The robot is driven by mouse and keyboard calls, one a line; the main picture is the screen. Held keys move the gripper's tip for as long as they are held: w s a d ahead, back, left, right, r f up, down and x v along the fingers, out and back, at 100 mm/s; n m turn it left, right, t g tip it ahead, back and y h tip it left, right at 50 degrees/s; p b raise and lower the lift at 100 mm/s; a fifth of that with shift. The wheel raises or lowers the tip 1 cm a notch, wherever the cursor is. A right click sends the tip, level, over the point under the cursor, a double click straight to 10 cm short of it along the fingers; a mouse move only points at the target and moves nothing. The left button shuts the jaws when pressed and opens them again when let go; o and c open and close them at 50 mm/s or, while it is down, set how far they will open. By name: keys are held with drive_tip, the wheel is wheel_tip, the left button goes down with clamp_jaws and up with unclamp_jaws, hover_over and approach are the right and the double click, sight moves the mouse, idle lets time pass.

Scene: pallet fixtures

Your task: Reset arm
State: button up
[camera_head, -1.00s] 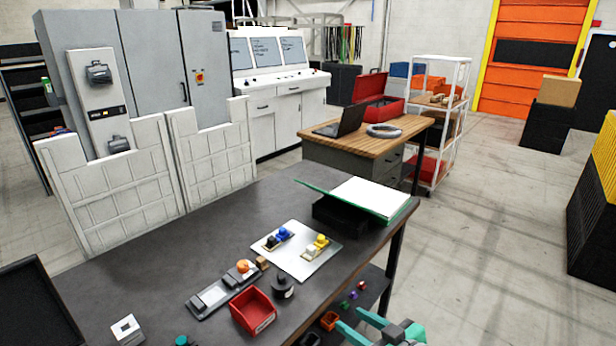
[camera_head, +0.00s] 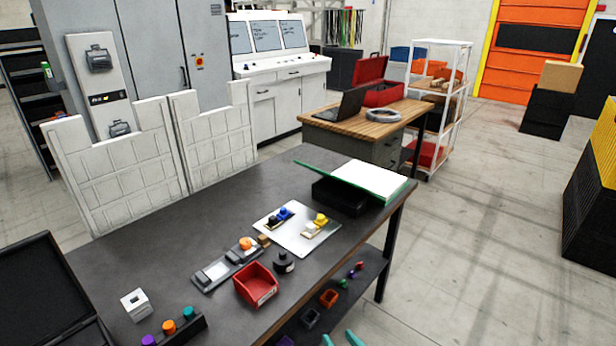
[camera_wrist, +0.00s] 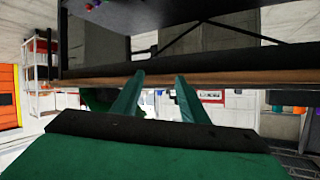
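My gripper (camera_head: 340,341) barely shows at the bottom edge of the head view, in front of the dark worktable (camera_head: 215,235). Only its teal fingertips are visible there. In the wrist view both green fingers of my gripper (camera_wrist: 158,80) stand apart with nothing between them, so it is open and empty. Beyond the fingertips, a brown edge strip (camera_wrist: 240,73) crosses the wrist view. Most of my arm is out of sight in the head view.
The worktable carries a red bin (camera_head: 256,286), a white plate (camera_head: 290,243) with coloured parts, a green binder (camera_head: 372,186), a white block (camera_head: 135,304) and a peg rack (camera_head: 190,331). Its lower shelf (camera_head: 345,310) holds small items. Open floor (camera_head: 470,230) lies right of the table.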

drive_tip(key=s+a+f+m+h, duration=0.25)
drive_tip(key=s+f, duration=0.25)
drive_tip(key=s, duration=0.3)
drive_tip(key=s+a+f+m+h, duration=0.1)
drive_tip(key=s+f+m+h, duration=0.15)
drive_tip(key=s+f, duration=0.5)
drive_tip(key=s+a+r+n+t, duration=0.1)
drive_tip(key=s+a+r, duration=0.1)
drive_tip(key=s+r, duration=0.3)
drive_tip(key=s+a+r+n+t, duration=0.1)
drive_tip(key=s+r, duration=0.4)
drive_tip(key=s, duration=0.9)
drive_tip(key=shift+a+r+n+t, duration=0.3)
drive_tip(key=shift+a+t, duration=0.2)
drive_tip(key=shift+a, duration=0.4)
